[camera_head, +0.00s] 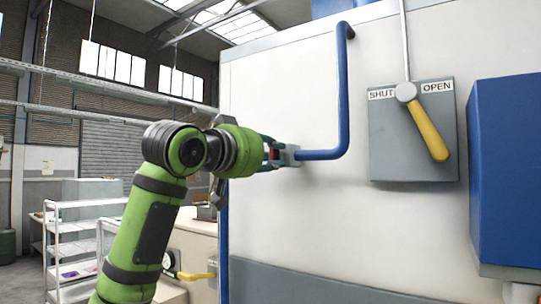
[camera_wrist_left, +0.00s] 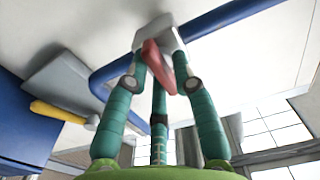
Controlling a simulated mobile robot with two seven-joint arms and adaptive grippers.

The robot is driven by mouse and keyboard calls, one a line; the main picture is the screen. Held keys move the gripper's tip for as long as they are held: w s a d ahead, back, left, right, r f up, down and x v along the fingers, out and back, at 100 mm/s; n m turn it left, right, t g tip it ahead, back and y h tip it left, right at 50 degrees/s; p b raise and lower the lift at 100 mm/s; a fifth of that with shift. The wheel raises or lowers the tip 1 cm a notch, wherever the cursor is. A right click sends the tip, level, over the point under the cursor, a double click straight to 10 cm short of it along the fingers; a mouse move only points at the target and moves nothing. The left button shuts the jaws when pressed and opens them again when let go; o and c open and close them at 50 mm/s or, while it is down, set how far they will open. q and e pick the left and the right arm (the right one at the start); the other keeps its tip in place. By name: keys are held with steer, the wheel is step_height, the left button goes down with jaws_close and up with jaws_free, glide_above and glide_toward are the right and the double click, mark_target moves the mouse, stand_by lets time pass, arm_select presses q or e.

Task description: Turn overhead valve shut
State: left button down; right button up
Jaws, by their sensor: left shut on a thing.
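My left gripper (camera_head: 272,154) reaches in from the left and is shut on a red piece at a grey block (camera_head: 290,155) on the blue pipe (camera_head: 343,95). In the left wrist view the teal fingers (camera_wrist_left: 160,75) close around the red piece (camera_wrist_left: 157,62), just below the grey block (camera_wrist_left: 160,32). Fingers hide part of both. Right of it, a yellow lever (camera_head: 428,130) hangs down and right from its pivot on a grey plate (camera_head: 385,150). The plate is marked SHUT at left and OPEN at right. The right gripper is not in view.
A blue box (camera_head: 505,170) juts out at the right, beside the lever plate. The white wall (camera_head: 290,215) below the pipe is clear. A second yellow lever (camera_head: 195,275) sits low behind my arm, and a white shelf cart (camera_head: 70,235) stands at left.

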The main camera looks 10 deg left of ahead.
arm_select(q)
steer(key=shift+d+f, duration=0.1)
steer(key=c, duration=1.2)
jaws_free()
steer(key=shift+s, duration=0.1)
steer(key=v, duration=1.2)
